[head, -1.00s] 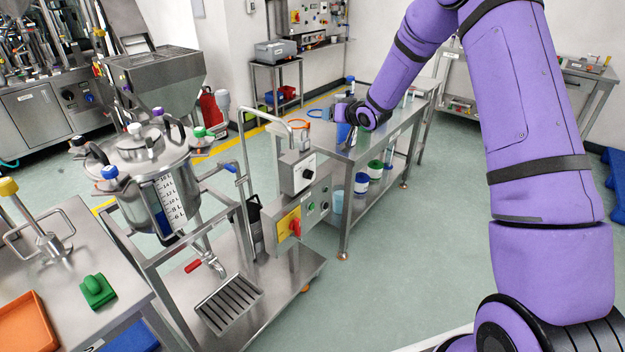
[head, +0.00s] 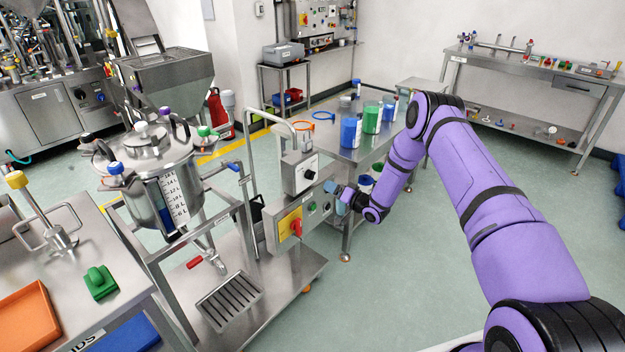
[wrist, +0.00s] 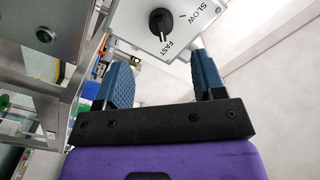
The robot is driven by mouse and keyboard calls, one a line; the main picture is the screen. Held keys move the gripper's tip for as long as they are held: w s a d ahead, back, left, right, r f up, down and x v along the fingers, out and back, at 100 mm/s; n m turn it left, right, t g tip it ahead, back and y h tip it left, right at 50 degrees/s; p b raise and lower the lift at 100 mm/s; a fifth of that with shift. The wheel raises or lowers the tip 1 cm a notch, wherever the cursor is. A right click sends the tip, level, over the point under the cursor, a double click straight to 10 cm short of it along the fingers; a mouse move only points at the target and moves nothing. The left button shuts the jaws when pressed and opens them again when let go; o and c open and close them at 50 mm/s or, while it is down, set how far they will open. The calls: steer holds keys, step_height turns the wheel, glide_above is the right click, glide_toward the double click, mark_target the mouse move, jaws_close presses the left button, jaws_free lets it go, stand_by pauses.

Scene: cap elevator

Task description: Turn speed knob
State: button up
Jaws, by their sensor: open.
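The speed knob (head: 309,175) is a black rotary knob on the white face of a small upper control box (head: 293,165). In the wrist view the knob (wrist: 160,20) sits beyond the fingertips, near the top edge, between the printed words SLOW and FAST. My gripper (head: 337,194) is to the right of and slightly below the knob in the head view, near the lower panel's right end. In the wrist view my gripper (wrist: 160,62) has its two blue ribbed fingers apart with nothing between them. It appears apart from the knob.
A lower panel below the box carries a red rotary switch on a yellow plate (head: 289,224) and a green button (head: 312,208). A tall bent handle (head: 249,130) rises left of the box. A steel table (head: 350,154) with blue and green containers stands behind my gripper.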

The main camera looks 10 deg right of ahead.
mark_target(313, 178)
steer(key=x, duration=1)
steer(key=shift+w+a, duration=0.2)
steer(key=c, duration=0.9)
